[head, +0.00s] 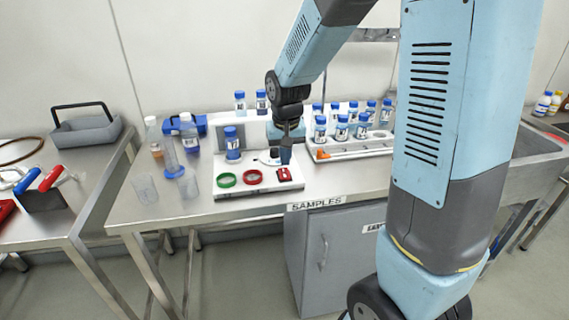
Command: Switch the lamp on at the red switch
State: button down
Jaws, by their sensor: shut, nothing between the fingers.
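A small red switch (284,174) sits at the right front of a white station (234,192) on the steel bench. My gripper (286,160) points down just behind and above the switch. Its fingers are shut and hold nothing. I cannot tell from this view whether the fingertips touch the station. The lamp cannot be made out clearly, and neither can the position of the switch.
A green ring (226,180) and a red ring (252,177) lie left of the switch. A blue-capped jar (232,143) stands behind them. A white rack (360,150) with several blue-capped jars is at right. Bottles and clear beakers (145,188) stand at left.

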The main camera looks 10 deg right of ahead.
aim_at(283, 169)
notch_tip(283, 169, up, 11)
jog(key=s, duration=0.1)
jog(key=shift+s, duration=0.35)
jog(key=shift+w+f, duration=0.1)
jog(key=shift+w, duration=0.6)
jog(key=f, duration=0.4)
jog(key=w+f, duration=0.1)
jog(key=f, duration=0.4)
jog(key=w+f, duration=0.1)
jog(key=f, duration=0.4)
jog(key=shift+w, duration=0.1)
